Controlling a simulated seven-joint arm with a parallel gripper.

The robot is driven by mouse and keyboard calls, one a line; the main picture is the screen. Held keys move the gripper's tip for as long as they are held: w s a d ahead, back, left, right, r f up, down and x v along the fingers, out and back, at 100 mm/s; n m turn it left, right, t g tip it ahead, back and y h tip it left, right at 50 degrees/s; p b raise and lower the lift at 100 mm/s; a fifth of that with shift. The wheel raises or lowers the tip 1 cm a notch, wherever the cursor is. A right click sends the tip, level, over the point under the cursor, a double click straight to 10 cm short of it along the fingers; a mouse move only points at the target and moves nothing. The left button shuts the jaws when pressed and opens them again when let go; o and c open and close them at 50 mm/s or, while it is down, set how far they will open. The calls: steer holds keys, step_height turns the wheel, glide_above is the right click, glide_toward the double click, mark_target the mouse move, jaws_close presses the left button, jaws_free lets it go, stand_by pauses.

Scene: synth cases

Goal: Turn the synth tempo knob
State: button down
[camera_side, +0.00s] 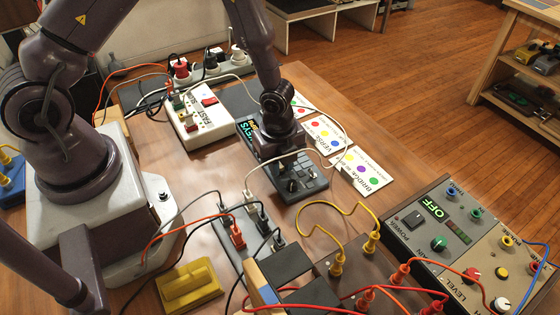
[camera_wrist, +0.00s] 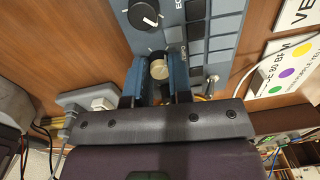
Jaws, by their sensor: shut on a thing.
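The synth (camera_side: 312,188) is a blue-grey box with pads and knobs, lying on the brown table under my gripper (camera_side: 287,160). In the wrist view, the synth panel (camera_wrist: 207,28) fills the top middle. The tempo knob (camera_wrist: 159,68) has a pale metallic top and sits between the two fingers of my gripper (camera_wrist: 158,82), beside the small "TEMPO" lettering. The fingers are shut on it from left and right. A larger black knob with a white pointer (camera_wrist: 143,16) is above it. In the side view my gripper hides the tempo knob.
Cards with coloured dots (camera_side: 363,171) lie right of the synth. A white FAST/SLOW box (camera_side: 199,126) stands to the left. A power strip (camera_side: 240,238), yellow cables (camera_side: 340,235) and a grey POWER panel (camera_side: 424,222) are nearer the front. Bare table shows at right.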

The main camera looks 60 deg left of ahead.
steer(key=c, duration=1)
jaws_free()
steer(key=r, duration=1.3)
steer(key=shift+s, duration=0.2)
